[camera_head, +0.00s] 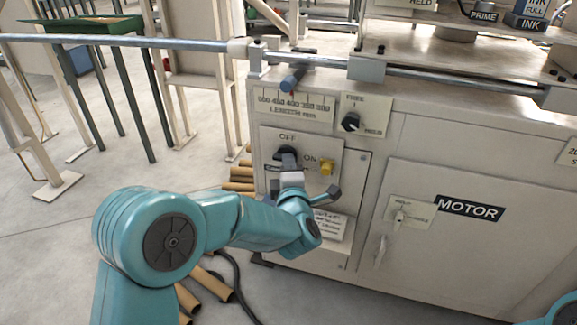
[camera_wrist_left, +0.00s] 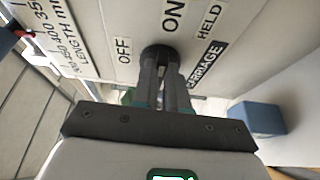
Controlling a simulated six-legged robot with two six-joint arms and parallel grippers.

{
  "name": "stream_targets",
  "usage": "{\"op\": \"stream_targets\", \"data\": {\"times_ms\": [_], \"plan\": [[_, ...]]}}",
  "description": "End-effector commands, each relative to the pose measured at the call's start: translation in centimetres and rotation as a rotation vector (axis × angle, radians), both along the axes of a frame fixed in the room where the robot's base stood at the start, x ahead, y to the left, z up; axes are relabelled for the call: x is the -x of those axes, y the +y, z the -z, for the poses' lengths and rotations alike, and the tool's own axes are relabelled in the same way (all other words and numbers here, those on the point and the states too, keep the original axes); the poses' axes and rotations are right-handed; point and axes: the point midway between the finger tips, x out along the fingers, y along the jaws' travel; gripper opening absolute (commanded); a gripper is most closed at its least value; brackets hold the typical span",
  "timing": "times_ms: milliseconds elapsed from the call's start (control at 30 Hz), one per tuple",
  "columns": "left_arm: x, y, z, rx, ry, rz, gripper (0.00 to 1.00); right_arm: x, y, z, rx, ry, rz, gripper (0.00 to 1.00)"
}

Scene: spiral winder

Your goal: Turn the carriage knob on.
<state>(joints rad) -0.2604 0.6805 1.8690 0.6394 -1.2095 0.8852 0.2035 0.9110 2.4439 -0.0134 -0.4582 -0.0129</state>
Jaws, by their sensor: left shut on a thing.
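The carriage knob (camera_wrist_left: 158,52) is black and round, on the pale machine panel between OFF and ON labels, with a CARRIAGE label beside it in the left wrist view. In the head view the knob (camera_head: 287,152) sits just below OFF and left of ON, mostly covered by the gripper. My left gripper (camera_head: 289,165) is shut on it, coming from the front. In the left wrist view the two fingers of my left gripper (camera_wrist_left: 163,72) reach the knob close together. The knob's pointer is hidden. My right gripper is out of view.
A yellow knob (camera_head: 327,167) is close to the right of ON. Another black knob (camera_head: 350,122) sits higher on a small labelled plate. A length scale (camera_head: 294,104) is above OFF. Cardboard tubes (camera_head: 240,179) lie on the floor beside the machine, and a MOTOR door (camera_head: 440,235) is right.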

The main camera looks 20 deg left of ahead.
Motion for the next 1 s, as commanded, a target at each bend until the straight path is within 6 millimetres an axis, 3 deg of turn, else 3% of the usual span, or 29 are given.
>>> {"op": "stream_targets", "data": {"times_ms": [133, 167, 200, 233, 633, 767, 1000], "plan": [[-0.1, -0.2, -0.1, -0.004, -0.002, 0.005, 0.00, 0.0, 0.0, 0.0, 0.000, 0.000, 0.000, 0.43], [-0.1, -0.2, -0.1, -0.004, -0.002, 0.005, 0.19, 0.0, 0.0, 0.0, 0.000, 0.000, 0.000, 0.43], [-0.1, -0.1, -0.1, -0.004, -0.002, 0.005, 0.32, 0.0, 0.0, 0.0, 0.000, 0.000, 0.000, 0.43], [0.0, -0.1, -0.1, -0.003, -0.002, 0.004, 0.38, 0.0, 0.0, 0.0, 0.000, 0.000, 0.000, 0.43], [0.8, -0.4, -0.2, -0.001, 0.000, 0.002, 0.38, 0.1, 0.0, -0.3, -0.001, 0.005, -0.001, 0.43], [3.2, -1.4, -0.3, -0.002, 0.002, 0.006, 0.38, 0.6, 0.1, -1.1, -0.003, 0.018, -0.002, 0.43], [9.3, -3.7, -0.2, -0.003, 0.002, 0.009, 0.38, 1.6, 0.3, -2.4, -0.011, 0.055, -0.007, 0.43]]}}
